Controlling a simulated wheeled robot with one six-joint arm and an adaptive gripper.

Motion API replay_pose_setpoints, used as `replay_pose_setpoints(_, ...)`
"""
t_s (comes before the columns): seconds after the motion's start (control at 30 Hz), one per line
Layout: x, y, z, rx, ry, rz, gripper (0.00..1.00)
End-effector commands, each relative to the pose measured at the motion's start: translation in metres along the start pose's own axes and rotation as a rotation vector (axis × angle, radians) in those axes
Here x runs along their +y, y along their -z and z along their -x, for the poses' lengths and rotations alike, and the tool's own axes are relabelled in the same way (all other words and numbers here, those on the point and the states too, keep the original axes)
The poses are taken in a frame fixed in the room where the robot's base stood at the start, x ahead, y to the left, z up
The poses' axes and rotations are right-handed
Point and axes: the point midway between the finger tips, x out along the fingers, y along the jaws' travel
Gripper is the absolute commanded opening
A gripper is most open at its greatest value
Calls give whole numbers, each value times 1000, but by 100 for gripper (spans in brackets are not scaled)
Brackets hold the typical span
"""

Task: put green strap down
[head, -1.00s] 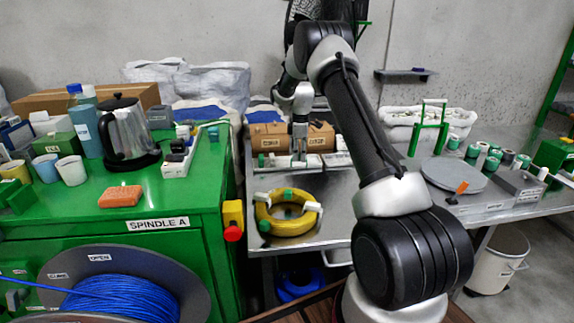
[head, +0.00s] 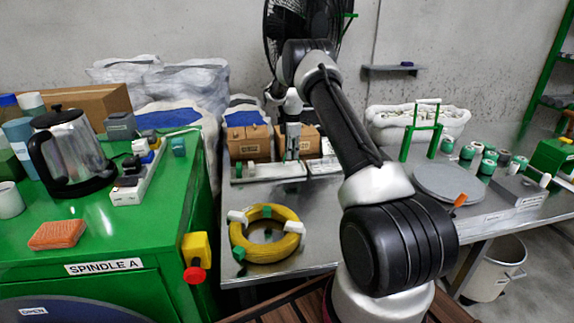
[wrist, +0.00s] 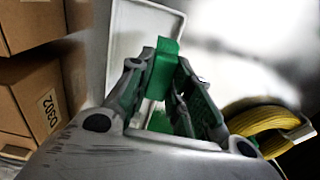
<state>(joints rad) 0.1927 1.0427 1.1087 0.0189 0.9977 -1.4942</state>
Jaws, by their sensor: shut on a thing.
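The green strap (wrist: 166,64) is a small green block-like piece between the fingertips in the wrist view. My gripper (wrist: 164,72) is shut on it. In the head view my gripper (head: 291,153) points down over the long white tray (head: 262,171) on the metal bench. The tray also shows beneath the strap in the wrist view (wrist: 122,38). I cannot tell whether the strap touches the tray. A yellow coil (head: 262,252) with white and green pieces around it lies on the bench in front of the tray; it also shows at the right in the wrist view (wrist: 250,122).
Cardboard boxes (head: 248,143) stand close behind the tray. A grey round disc (head: 448,182), a green frame (head: 420,130) and several spools (head: 488,163) are on the right. The green cabinet (head: 120,230) with a kettle (head: 72,153) is on the left. Bare bench shows around the coil.

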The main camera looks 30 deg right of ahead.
Motion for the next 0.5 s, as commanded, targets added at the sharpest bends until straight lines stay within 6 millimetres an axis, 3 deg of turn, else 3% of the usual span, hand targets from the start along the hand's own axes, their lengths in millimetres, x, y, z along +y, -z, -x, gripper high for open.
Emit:
replay_pose_setpoints(0.33,0,-1,-48,0,1,0,0)
replay_pose_setpoints(0.5,1,-1,-54,0,-1,0,0)
